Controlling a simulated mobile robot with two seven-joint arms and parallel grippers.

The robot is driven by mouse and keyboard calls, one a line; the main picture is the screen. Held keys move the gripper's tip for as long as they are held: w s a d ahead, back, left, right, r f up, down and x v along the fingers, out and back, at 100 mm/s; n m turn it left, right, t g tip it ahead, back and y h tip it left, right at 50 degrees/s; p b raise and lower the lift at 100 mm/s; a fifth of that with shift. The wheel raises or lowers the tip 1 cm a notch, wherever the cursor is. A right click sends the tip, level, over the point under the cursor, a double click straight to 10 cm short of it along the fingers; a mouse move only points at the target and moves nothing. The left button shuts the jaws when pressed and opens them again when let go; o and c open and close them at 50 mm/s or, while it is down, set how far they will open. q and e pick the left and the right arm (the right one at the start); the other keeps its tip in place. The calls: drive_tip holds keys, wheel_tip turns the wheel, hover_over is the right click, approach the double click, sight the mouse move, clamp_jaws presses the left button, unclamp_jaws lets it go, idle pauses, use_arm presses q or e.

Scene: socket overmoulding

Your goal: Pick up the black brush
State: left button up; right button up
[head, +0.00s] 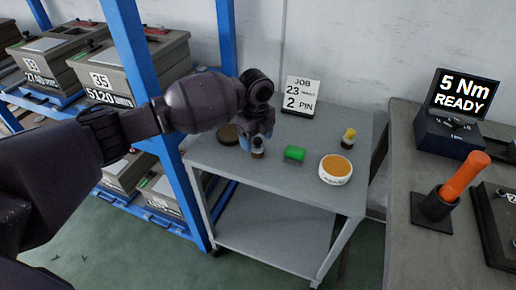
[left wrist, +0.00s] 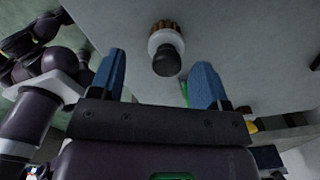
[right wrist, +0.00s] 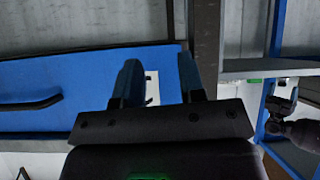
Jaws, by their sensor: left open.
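The black brush (head: 258,152) stands on the grey cart top, directly below my left gripper (head: 257,135). In the left wrist view the brush (left wrist: 166,50) shows a black knob, a white collar and brown bristles. It lies between the lines of the two blue fingers of my left gripper (left wrist: 152,82), near their tips. The fingers are apart and do not touch it. The gripper partly covers the brush in the head view. My right gripper (right wrist: 160,80) shows only in its own wrist view; its fingers are apart with nothing held between them.
A blue rack post (head: 180,195) stands left of the cart.

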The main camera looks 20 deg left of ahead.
sight(258, 147)
use_arm(q)
drive_tip(key=f, duration=0.1)
drive_tip(key=f+b, duration=0.1)
drive_tip(key=f, duration=0.3)
drive_tip(key=shift+w+d, duration=0.15)
drive_tip(key=shift+w, duration=0.15)
drive_tip(key=shift+r, duration=0.15)
use_arm(e)
drive_tip(key=shift+s+d+f, duration=0.15)
drive_tip(key=shift+s+f, duration=0.1)
drive_tip(key=shift+f, duration=0.2)
drive_tip(key=shift+s+d+f, duration=0.1)
drive_tip(key=shift+s+f, duration=0.1)
drive_tip(key=shift+f, duration=0.25)
use_arm(q)
drive_tip(key=shift+c, duration=0.6)
drive_tip(key=c, duration=0.9)
use_arm(e)
drive_tip(key=shift+w+a, duration=0.1)
drive_tip(key=shift+a, duration=0.05)
use_arm(q)
drive_tip(key=shift+r, duration=0.1)
use_arm(e)
drive_tip(key=shift+r, duration=0.1)
